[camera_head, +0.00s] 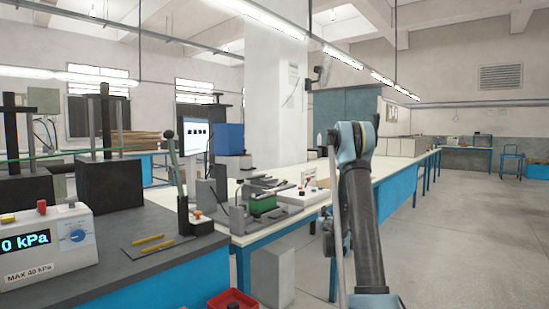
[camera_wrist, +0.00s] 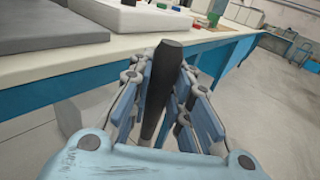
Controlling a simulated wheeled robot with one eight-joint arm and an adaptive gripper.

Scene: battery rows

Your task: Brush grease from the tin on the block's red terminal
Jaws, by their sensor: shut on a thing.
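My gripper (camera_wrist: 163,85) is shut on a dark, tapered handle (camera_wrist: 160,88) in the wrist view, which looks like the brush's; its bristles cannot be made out. The handle points up between the blue fingers, in front of the bench edge. In the head view my arm stands at right centre and the gripper cannot be made out clearly. A green block (camera_head: 262,203) sits among grey fixtures on the bench, left of my arm. I cannot make out its red terminal for certain. No grease tin can be clearly picked out.
A white box (camera_head: 303,194) with small knobs stands right of the green block. A pressure unit (camera_head: 45,245) and a lever press (camera_head: 180,190) stand on the dark near table. A red bin (camera_head: 232,299) is low in front.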

